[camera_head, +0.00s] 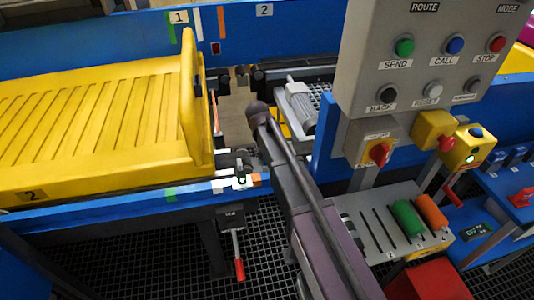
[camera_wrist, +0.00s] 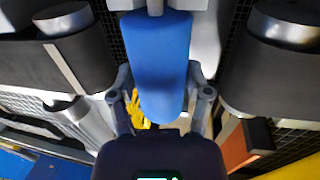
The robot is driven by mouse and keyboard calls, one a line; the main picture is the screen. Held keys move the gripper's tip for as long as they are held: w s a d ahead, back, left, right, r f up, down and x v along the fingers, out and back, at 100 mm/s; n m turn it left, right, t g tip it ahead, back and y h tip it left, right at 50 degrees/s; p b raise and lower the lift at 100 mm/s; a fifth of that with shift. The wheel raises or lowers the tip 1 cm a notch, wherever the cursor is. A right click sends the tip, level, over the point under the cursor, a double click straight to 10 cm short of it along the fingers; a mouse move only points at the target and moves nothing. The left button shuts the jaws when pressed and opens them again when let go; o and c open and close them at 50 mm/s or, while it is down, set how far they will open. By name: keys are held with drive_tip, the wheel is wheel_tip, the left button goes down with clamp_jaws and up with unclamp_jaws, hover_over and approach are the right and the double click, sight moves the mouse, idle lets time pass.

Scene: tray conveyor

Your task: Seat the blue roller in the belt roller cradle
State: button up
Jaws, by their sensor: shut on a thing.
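The blue roller (camera_wrist: 160,65) stands lengthwise in the middle of the wrist view, with a thin metal shaft end at its top. My gripper (camera_wrist: 163,100) is shut on it, one finger on each side. Pale grey bracket parts (camera_wrist: 207,35) show behind and beside the roller's upper end; they may be the cradle, but I cannot tell whether the roller touches them. In the head view my arm reaches into the gap between the conveyor sections and hides the gripper and the blue roller.
Dark belt ends (camera_wrist: 70,60) flank the roller closely on both sides. A yellow tray (camera_head: 95,125) lies on the left conveyor. A grey rack (camera_head: 385,225) holds a green roller (camera_head: 407,217) and an orange roller (camera_head: 431,211). A control panel (camera_head: 425,55) stands right of my arm.

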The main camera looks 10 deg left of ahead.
drive_tip(key=shift+f+b, duration=0.7)
drive_tip(key=shift+f, duration=0.1)
drive_tip(key=o, duration=1.4)
drive_tip(key=shift+c, duration=0.2)
drive_tip(key=shift+r, duration=0.25)
wheel_tip(320, 180, up, 10)
drive_tip(key=p, duration=1.1)
drive_tip(key=shift+r, duration=0.25)
drive_tip(key=shift+r, duration=0.1)
